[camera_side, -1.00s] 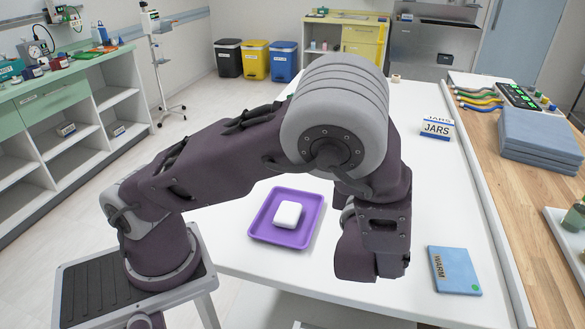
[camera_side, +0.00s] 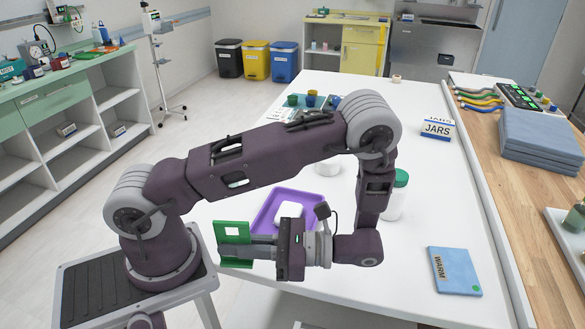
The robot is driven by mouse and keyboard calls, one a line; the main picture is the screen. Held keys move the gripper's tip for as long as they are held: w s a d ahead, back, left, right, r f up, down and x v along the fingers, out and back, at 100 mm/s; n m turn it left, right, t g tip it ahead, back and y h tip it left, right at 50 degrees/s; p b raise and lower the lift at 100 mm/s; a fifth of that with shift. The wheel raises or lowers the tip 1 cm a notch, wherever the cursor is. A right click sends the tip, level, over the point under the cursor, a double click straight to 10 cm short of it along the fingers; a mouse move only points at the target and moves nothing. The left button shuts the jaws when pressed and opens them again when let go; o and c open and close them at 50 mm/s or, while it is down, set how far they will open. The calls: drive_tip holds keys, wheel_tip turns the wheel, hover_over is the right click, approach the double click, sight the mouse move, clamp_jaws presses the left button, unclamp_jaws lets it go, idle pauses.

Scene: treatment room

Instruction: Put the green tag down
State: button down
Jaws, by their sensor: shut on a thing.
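My gripper (camera_side: 250,248) points left over the near-left edge of the white table (camera_side: 440,200). It is shut on the green tag (camera_side: 230,228), a flat green piece with a pale square window in its upper part. The tag is upright at the fingertips, and the fingers cover part of it. It looks clear of the table top, though its exact height is hard to tell. The purple tray (camera_side: 285,198) with a white block (camera_side: 288,213) lies behind my gripper, which hides its near side.
A blue pad marked WARM (camera_side: 453,270) lies at the near right, and a JARS sign (camera_side: 437,129) stands farther back. A white bottle with a green cap (camera_side: 400,178) stands behind my wrist. Small jars (camera_side: 312,98) stand farther back.

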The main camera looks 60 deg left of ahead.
drive_tip(key=w+d+r+n+t+h, duration=0.1)
drive_tip(key=w+d+r+n+h, duration=0.1)
drive_tip(key=w+d+n+h, duration=0.55)
drive_tip(key=w+d+r+n+t+h, duration=0.1)
drive_tip(key=w+d+n+h, duration=0.1)
drive_tip(key=d+n+h, duration=0.9)
drive_tip(key=w+a+r+n+t+h, duration=0.35)
drive_tip(key=w+a+n+t, duration=0.2)
drive_tip(key=w+t, duration=0.5)
drive_tip(key=w+a+r+n+t+h, duration=0.35)
drive_tip(key=w+a+n+t, duration=0.2)
drive_tip(key=w+t, duration=0.55)
drive_tip(key=w+a+r+n+t+y, duration=0.1)
drive_tip(key=w+a+n+t+y, duration=0.35)
drive_tip(key=a, duration=0.65)
drive_tip(key=w+a+n+t+y, duration=0.4)
drive_tip(key=a+y, duration=0.1)
drive_tip(key=a, duration=0.6)
drive_tip(key=s+a+n+y, duration=0.4)
drive_tip(key=a+y, duration=0.3)
drive_tip(key=a, duration=0.4)
drive_tip(key=s+a+n+y, duration=0.45)
drive_tip(key=a+y, duration=0.25)
drive_tip(key=a, duration=0.4)
drive_tip(key=f, duration=2.1)
drive_tip(key=shift+w+f, duration=0.35)
drive_tip(key=shift+f, duration=0.05)
